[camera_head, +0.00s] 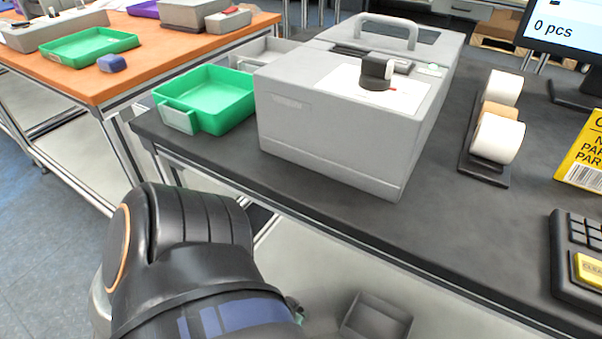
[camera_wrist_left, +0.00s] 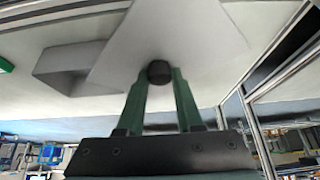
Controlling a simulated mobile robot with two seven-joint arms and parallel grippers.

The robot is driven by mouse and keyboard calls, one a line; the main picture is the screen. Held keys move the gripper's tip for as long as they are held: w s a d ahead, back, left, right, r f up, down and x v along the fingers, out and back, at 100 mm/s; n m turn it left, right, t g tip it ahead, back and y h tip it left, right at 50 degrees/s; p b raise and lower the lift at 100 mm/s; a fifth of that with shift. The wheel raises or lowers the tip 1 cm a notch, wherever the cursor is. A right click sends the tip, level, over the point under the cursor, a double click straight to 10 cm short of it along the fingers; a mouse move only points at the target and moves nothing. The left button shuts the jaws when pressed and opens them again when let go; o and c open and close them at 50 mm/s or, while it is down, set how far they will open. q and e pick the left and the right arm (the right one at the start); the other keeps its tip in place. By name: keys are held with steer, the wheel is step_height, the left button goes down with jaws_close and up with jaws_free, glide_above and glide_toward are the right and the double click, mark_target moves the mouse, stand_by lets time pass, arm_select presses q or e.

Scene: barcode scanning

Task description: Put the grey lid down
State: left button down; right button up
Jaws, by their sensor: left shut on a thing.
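In the left wrist view, my left gripper (camera_wrist_left: 159,80) has its two green fingers closed on a dark round knob (camera_wrist_left: 159,71). A pale grey flat panel, which looks like the grey lid (camera_wrist_left: 185,38), spreads behind the knob. Its outer edges are partly out of frame. In the head view my left arm comes in at the lower left; its fingers and the lid are hidden or out of frame there. My right gripper is in neither view.
A grey box-shaped machine (camera_head: 325,130) with a handle stands on the dark table (camera_head: 300,190), beside a green tray (camera_head: 222,98). White rolls (camera_head: 497,138), a yellow box (camera_head: 585,155) and a keypad (camera_head: 580,262) lie to the right. A small grey bin (camera_head: 376,318) sits below the table edge.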

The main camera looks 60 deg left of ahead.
arm_select(q)
steer(key=w+a+f+b, duration=0.2)
steer(key=a, duration=0.1)
steer(key=w+a+f+b, duration=0.2)
steer(key=a+f+b, duration=0.1)
steer(key=a, duration=0.1)
steer(key=w+a+f+b, duration=0.2)
steer(key=a+f, duration=0.1)
steer(key=shift+a+f, duration=0.1)
steer(key=shift+a, duration=0.05)
steer(key=shift+w+a+f+b, duration=0.3)
steer(key=shift+a+f+b, duration=0.15)
steer(key=shift+f+b, duration=0.15)
steer(key=f, duration=0.1)
steer(key=f+b, duration=0.2)
steer(key=shift+w+a+f, duration=0.15)
steer(key=shift+a+f, duration=0.1)
steer(key=shift+r, duration=0.1)
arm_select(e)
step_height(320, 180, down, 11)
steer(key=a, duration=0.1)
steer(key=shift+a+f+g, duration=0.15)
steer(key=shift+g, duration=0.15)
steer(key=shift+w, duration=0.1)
